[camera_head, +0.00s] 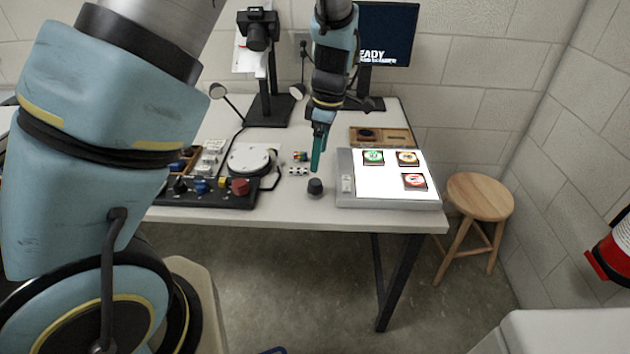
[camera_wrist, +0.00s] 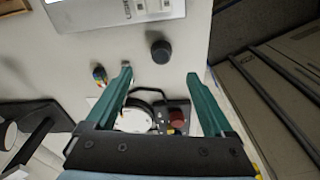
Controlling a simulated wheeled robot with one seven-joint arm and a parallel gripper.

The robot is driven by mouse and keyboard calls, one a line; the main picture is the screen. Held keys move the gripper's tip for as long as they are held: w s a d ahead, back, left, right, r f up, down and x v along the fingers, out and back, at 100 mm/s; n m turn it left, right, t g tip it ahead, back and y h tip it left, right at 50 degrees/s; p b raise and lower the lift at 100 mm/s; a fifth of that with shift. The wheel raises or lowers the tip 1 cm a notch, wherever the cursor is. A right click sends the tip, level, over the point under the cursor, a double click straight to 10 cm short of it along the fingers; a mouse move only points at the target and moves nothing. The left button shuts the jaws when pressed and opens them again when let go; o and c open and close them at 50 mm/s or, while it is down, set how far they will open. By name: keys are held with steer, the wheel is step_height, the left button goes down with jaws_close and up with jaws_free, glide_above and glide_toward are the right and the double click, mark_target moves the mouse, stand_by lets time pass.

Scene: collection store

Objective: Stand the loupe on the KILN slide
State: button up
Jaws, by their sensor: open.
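The loupe (camera_head: 315,187) is a small dark cylinder standing on the table near its front edge, left of the light panel (camera_head: 345,200). In the wrist view the loupe (camera_wrist: 160,51) lies just beyond the gap between the fingertips. My gripper (camera_head: 317,168) is open and empty above the table, close to the loupe and apart from it. Its two teal fingers show in the wrist view (camera_wrist: 159,76). Three slides lie on the lit panel: a green one (camera_head: 373,158), an orange one (camera_head: 407,158) and a red one (camera_head: 414,181). Their labels are too small to read.
A wooden tray (camera_head: 398,137) lies behind the panel. Left of the loupe are small coloured cubes (camera_head: 300,157), a white round turntable (camera_head: 250,158) and a black control box with a red knob (camera_head: 239,187). A camera stand (camera_head: 268,110) and a monitor (camera_head: 388,35) stand behind.

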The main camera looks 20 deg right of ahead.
mark_target(316, 182)
steer(key=f, duration=0.5)
steer(key=shift+w+a+f+p, duration=0.15)
steer(key=shift+a+p, duration=0.1)
steer(key=shift+p, duration=0.15)
steer(key=shift+a+f+p, duration=0.2)
steer(key=shift+f+p, duration=0.9)
steer(key=shift+f, duration=1.55)
jaws_close()
steer(key=shift+r, duration=0.1)
